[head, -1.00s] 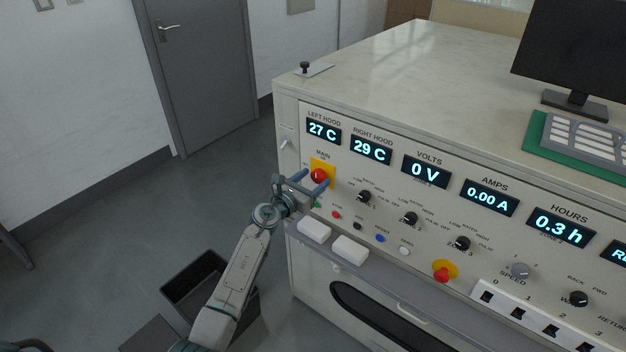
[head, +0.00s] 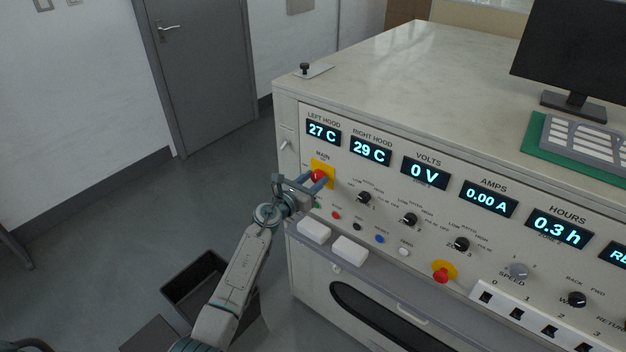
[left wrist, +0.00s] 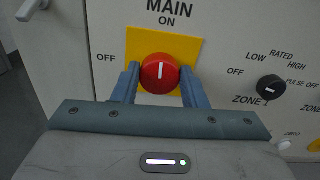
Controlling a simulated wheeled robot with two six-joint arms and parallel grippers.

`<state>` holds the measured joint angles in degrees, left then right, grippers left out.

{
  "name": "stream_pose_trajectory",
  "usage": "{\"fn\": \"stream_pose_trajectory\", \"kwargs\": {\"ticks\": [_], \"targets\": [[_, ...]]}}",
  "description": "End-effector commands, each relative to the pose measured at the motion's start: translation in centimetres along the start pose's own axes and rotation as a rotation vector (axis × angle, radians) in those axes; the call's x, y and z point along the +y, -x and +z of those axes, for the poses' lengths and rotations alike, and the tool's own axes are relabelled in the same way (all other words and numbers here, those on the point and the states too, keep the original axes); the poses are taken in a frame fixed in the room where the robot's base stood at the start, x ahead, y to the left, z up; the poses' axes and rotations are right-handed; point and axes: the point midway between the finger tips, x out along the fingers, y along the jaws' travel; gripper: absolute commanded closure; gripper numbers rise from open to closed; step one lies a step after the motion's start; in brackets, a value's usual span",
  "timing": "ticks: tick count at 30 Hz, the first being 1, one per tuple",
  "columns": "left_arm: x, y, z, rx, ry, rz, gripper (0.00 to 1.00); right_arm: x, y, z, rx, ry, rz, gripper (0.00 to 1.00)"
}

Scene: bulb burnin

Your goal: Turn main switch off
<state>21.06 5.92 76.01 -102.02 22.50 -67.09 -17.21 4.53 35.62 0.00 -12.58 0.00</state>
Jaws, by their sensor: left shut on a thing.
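The main switch is a round red knob (left wrist: 160,73) on a yellow plate (left wrist: 187,44) at the left end of the panel, under the label MAIN. In the left wrist view its white mark points straight up at ON; OFF is printed to its left. In the head view the knob (head: 318,175) is partly covered by my gripper. My left gripper (left wrist: 160,82) has one finger on each side of the knob and is shut on it; it shows in the head view too (head: 311,181). My right gripper is not in view.
The zone 1 knob (left wrist: 271,88) sits right of the main switch. Small coloured buttons and two white blocks (head: 314,230) are below it. Displays (head: 323,131) run above. A lever (head: 286,144) is on the panel's left edge. A dark open bin (head: 196,279) stands on the floor.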

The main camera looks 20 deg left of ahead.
Motion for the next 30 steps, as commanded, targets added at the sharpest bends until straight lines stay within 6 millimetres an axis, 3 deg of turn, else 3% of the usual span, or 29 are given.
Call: {"fn": "stream_pose_trajectory", "kwargs": {"ticks": [30], "targets": [[0.3,0.0,0.1,0.002,0.907,0.001,0.84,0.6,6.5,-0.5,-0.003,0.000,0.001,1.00]]}}
